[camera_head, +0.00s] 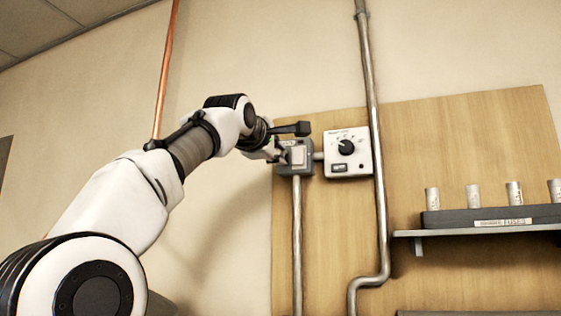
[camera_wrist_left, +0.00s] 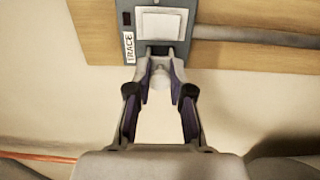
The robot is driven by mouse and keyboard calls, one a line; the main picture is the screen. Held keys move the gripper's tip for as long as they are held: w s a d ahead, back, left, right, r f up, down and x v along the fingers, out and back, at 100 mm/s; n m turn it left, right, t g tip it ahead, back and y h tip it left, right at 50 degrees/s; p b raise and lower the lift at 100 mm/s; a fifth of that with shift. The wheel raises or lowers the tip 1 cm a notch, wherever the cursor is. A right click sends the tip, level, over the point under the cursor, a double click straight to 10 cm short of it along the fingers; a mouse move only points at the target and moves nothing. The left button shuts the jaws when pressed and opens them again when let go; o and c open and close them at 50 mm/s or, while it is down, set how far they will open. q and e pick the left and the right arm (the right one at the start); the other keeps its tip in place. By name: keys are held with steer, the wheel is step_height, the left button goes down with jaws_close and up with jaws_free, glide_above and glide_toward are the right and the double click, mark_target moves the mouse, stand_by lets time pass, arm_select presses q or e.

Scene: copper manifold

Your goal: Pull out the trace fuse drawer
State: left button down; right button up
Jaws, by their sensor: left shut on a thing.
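The grey trace fuse box (camera_head: 309,160) is on the wooden board in the head view, and its TRACE label (camera_wrist_left: 129,48) shows in the left wrist view. A white panel (camera_wrist_left: 163,23) is on the front of the box. My left gripper (camera_head: 276,153) is at the left side of the box. In the wrist view its fingers (camera_wrist_left: 160,74) are closed around a small pale knob (camera_wrist_left: 160,67) at the lower edge of the box. The drawer behind the knob is mostly hidden, and I cannot tell how far out it is. My right gripper is out of view.
A white dial box (camera_head: 348,153) sits just right of the fuse box. Conduits (camera_head: 297,240) run down the board, one tall (camera_head: 372,90). A shelf (camera_head: 480,230) at right bears a dark rack (camera_head: 450,219) with several pale fuses. A copper pipe (camera_head: 166,70) runs up the wall.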

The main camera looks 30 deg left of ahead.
arm_select(q)
steer(key=c, duration=1.1)
jaws_free()
steer(key=shift+w, duration=0.1)
steer(key=shift+o, duration=0.5)
